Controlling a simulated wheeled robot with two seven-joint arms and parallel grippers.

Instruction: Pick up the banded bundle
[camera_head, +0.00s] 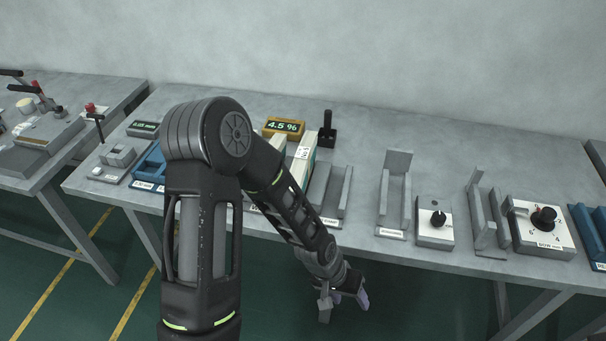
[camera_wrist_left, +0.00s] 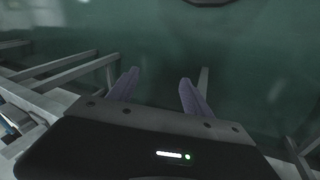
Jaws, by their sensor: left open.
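My left gripper (camera_head: 344,302) hangs in front of the bench's front edge, over the green floor, and is open. In the left wrist view its two purple-grey fingers (camera_wrist_left: 159,80) are apart with only floor between them. I cannot make out the banded bundle for certain. My right gripper is not in view.
The grey bench (camera_head: 370,138) holds an empty grey channel holder (camera_head: 330,192), an upright grey bracket (camera_head: 395,192), dial boxes (camera_head: 435,222), a yellow display (camera_head: 283,127) and a blue tray (camera_head: 150,166). Another table (camera_head: 40,165) stands at left. The rear bench strip is mostly bare.

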